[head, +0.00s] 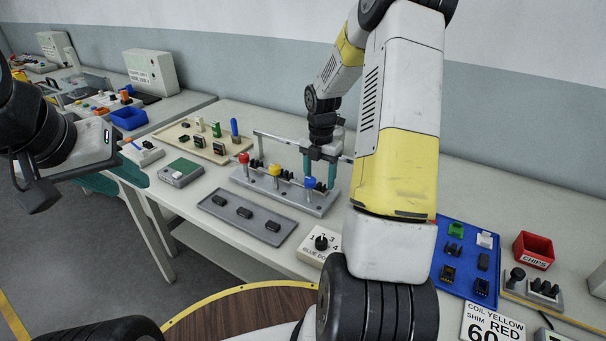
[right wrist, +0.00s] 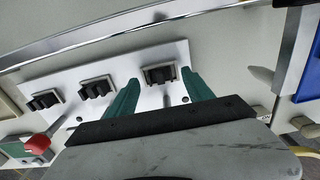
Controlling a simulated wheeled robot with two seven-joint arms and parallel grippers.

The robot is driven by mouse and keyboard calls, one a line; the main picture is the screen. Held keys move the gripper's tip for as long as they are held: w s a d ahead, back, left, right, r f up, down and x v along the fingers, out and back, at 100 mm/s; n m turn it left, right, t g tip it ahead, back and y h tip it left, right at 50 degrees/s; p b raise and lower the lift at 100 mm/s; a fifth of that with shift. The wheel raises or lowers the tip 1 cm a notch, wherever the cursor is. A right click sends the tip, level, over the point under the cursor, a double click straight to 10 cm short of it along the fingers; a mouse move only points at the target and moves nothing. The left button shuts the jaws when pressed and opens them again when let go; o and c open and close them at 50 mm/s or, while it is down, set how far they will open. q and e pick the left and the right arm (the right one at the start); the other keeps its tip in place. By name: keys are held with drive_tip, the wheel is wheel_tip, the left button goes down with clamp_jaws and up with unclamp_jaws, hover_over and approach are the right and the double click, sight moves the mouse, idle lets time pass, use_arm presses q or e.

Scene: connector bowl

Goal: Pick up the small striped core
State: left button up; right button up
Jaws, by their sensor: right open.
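My right gripper (head: 320,182) is over the grey fixture (head: 290,198) with red, yellow and blue knobs, at its blue-knob end. In the right wrist view its two green fingers stand apart (right wrist: 160,78), with a black part in a grey holder (right wrist: 160,74) showing between their tips. I cannot tell whether they touch it. My left gripper (head: 115,180) is at the left, beside the table edge; its opening is unclear. I cannot make out a striped core for certain. Small white and green upright pieces (head: 216,129) stand on the tan tray (head: 184,146), too small to read.
A grey tray (head: 235,222) with several black parts lies in front of the fixture. A blue tray (head: 462,234) and a red chips bin (head: 533,250) are at the right. A metal bar (head: 275,138) runs behind the fixture. My right arm hides part of the table.

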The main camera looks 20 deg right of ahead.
drive_tip(key=shift+f, duration=0.6)
clamp_jaws()
